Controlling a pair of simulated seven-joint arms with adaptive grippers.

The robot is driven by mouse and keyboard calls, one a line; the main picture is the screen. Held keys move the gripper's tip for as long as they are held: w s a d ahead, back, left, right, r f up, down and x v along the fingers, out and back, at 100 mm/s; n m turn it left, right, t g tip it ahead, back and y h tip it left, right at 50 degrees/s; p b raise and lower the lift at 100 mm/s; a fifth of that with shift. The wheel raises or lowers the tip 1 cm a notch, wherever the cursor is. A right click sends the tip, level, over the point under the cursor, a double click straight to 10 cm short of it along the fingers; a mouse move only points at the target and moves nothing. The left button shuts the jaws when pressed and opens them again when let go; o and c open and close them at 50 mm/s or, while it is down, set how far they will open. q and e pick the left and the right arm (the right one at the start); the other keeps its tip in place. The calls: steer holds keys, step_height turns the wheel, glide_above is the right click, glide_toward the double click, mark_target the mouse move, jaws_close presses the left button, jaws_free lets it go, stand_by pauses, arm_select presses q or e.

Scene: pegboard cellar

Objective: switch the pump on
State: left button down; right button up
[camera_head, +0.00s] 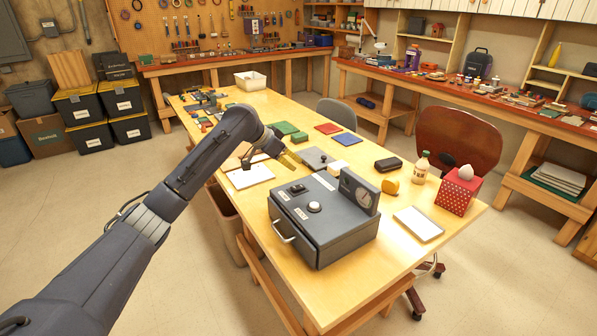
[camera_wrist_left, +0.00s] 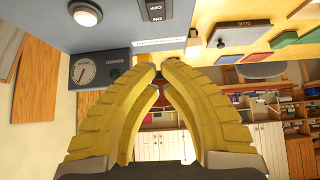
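The pump's box (camera_head: 318,242) is a dark grey case with a side handle, standing on the wooden table. On its top are a small black switch (camera_head: 297,188) and a pale round dome (camera_head: 314,206); an upright gauge panel (camera_head: 358,191) rises at its right end. In the left wrist view the switch (camera_wrist_left: 155,10) shows ON and OFF lettering at the top edge, with the gauge panel (camera_wrist_left: 100,69) below left. I cannot tell which side is pressed.
Near the box are a dark pouch (camera_head: 388,164), a yellow tape measure (camera_head: 390,186), a bottle (camera_head: 421,168), a red tissue box (camera_head: 457,192) and a white tablet-like slab (camera_head: 418,224). A paper sheet (camera_head: 249,176) lies under my left arm.

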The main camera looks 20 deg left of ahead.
arm_select(q)
steer(key=shift+v, duration=2.35)
steer(key=shift+w+d+r, duration=0.1)
steer(key=shift+w, duration=0.05)
